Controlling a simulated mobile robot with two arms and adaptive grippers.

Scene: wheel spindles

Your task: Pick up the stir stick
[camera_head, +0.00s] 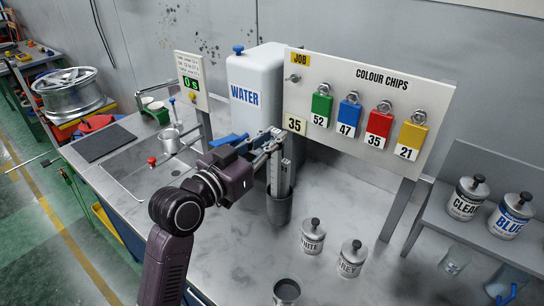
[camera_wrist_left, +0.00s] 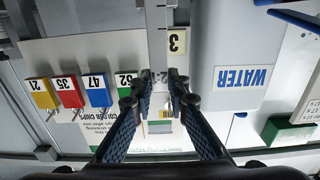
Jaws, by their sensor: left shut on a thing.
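My left gripper (camera_head: 272,141) reaches in from the left, above a dark grey cylindrical holder (camera_head: 279,208) on the bench. It is shut on the upper part of a flat, pale stir stick (camera_head: 274,172). The stick stands nearly upright, and its lower end is hidden in or behind the holder. Another pale strip stands close beside it, partly overlapped. In the left wrist view, the fingers (camera_wrist_left: 162,78) close in around a pale strip with small dark marks. My right gripper is not in view.
A white WATER tank (camera_head: 258,90) stands just behind the gripper. The colour chips board (camera_head: 370,75) is to its right. Lidded WHITE (camera_head: 313,237) and GREY (camera_head: 352,258) tins and an open dark cup (camera_head: 286,291) stand in front. A sink (camera_head: 150,172) is to the left.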

